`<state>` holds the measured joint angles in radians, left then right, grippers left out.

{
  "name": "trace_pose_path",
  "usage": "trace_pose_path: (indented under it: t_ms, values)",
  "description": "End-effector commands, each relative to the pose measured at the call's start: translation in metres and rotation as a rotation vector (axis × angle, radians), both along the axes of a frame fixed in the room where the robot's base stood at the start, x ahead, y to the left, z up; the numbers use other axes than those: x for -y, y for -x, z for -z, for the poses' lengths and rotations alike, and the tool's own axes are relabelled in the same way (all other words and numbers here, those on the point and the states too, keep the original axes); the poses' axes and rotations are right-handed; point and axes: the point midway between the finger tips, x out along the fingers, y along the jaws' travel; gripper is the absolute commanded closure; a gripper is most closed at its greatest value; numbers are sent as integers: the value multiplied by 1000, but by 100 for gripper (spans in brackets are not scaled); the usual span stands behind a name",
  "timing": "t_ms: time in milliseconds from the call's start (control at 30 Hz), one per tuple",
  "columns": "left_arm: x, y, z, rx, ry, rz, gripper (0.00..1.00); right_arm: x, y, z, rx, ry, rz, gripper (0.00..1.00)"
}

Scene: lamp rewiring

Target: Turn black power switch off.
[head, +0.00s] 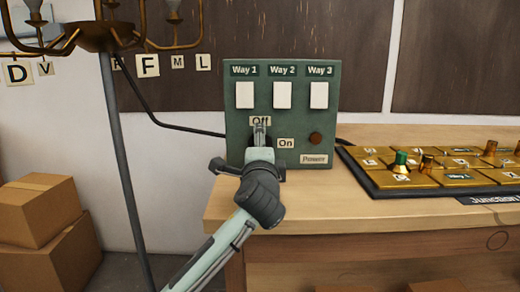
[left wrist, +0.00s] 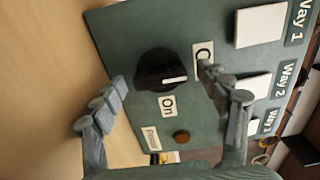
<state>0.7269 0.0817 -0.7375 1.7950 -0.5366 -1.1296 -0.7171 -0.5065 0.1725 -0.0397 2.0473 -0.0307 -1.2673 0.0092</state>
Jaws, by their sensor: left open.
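The black power switch (left wrist: 160,68) is a round knob on the green panel (head: 291,115). Its white mark points to the right in the left wrist view. The "On" label (left wrist: 168,104) is below it there, and the "Off" label (left wrist: 204,52) is partly covered by a finger. My left gripper (head: 261,128) is in front of the switch and mostly hides it in the head view. In the left wrist view my left gripper (left wrist: 164,88) is open, one finger on each side of the knob, with no clear contact. My right gripper is not in view.
Three white switches (head: 282,95) are in the panel's upper part. A dark red-brown round lamp (head: 315,138) sits above the "Power" label (head: 314,159). A junction board (head: 440,170) lies right on the wooden bench (head: 350,205). A lamp stand (head: 118,150) and cardboard boxes (head: 40,205) are left.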

Motion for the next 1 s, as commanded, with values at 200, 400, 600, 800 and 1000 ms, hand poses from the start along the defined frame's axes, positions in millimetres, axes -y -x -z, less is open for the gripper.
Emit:
trace_pose_path:
  t_ms: [200,400,600,800,1000]
  values:
    - [0,2,0,0,-1,1,26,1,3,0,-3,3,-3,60]
    - [1,29,0,0,1,3,26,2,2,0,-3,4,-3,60]
    - [1,74,1,0,2,3,26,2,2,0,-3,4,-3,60]
    - [1,107,1,-1,1,3,26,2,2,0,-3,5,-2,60]
    - [0,120,0,1,0,0,26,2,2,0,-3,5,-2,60]
